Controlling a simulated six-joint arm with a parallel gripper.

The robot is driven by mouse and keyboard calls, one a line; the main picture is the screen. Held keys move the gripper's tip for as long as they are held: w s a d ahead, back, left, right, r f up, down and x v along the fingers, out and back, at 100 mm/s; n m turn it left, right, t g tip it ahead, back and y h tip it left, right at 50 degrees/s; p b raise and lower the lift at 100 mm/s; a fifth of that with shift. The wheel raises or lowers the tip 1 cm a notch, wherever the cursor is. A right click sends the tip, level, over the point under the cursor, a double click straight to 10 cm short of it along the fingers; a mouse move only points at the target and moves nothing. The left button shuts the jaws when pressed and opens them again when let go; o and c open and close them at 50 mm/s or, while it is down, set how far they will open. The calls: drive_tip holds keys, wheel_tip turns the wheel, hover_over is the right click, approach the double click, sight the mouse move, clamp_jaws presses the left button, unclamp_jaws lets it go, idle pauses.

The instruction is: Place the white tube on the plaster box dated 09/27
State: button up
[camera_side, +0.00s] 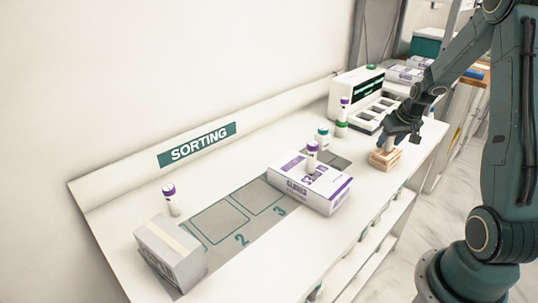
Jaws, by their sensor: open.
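My gripper (394,136) is open and points down, low over a small stack of peach-and-white boxes (384,160) near the table's front edge. These look like plaster boxes, but no date is readable. A small pale upright thing (389,147) shows between the jaws and the top of the stack. It may be the white tube; the fingers partly hide it, and I cannot tell whether it touches the box. Other white tubes with purple caps stand at the far left (173,204), on the glove box (311,162) and by the white device (344,111).
The white-and-purple glove box (327,197) lies mid-table. A grey box (170,255) sits at the left end of the numbered grey mat (221,222). The front strip of table is clear.

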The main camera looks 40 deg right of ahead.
drive_tip(key=v, duration=1.2)
drive_tip(key=shift+r, duration=0.2)
idle(0.6)
drive_tip(key=w+a+r+n, duration=0.15)
drive_tip(key=a+r, duration=0.35)
drive_tip(key=a, duration=0.6)
drive_tip(key=s+a+r+n+t+y, duration=0.1)
drive_tip(key=s+a+n, duration=0.1)
drive_tip(key=s+a, duration=0.4)
drive_tip(key=s+a+r+n+y, duration=0.1)
drive_tip(key=s+a, duration=0.4)
drive_tip(key=a, duration=0.9)
drive_tip(key=shift+s+r+n+t+y, duration=0.35)
drive_tip(key=shift+r+n, duration=0.25)
drive_tip(key=shift+n, duration=0.45)
